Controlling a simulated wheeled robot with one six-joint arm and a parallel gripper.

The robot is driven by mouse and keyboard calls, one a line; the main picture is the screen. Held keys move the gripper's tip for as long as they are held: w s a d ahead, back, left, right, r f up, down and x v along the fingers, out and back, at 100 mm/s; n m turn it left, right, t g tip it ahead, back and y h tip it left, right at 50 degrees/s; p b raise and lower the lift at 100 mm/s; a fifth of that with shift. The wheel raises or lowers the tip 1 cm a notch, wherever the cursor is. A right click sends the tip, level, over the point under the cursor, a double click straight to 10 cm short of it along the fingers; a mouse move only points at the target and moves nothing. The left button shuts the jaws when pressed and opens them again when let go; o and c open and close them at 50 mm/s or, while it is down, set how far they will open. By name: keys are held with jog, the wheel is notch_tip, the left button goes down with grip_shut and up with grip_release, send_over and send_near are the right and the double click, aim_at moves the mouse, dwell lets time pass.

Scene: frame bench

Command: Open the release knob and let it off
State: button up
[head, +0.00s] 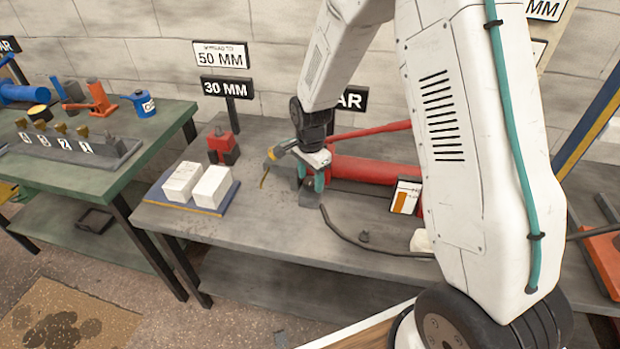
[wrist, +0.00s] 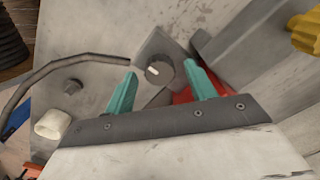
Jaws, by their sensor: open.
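The release knob (wrist: 159,72) is a dark round knob with a white line, on a grey block (wrist: 157,48) in the wrist view. My gripper (wrist: 162,80) is open, with one teal finger on each side of the knob. A gap shows between each finger and the knob, and nothing is held. In the head view my gripper (head: 312,180) is low over the bench at the left end of a red cylinder (head: 375,170). The grey block (head: 310,197) shows below the fingers there, and I cannot make out the knob.
A dark hose (head: 345,235) curves across the grey bench (head: 270,225). Near it are a small dark fitting (head: 364,237) and a pale piece (head: 420,241). A red lever (head: 370,130) lies above the cylinder. White blocks (head: 211,188) on a blue tray stand left.

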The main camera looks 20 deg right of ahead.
jog(key=shift+f, duration=0.4)
jog(key=c, duration=1)
jog(key=shift+o, duration=0.2)
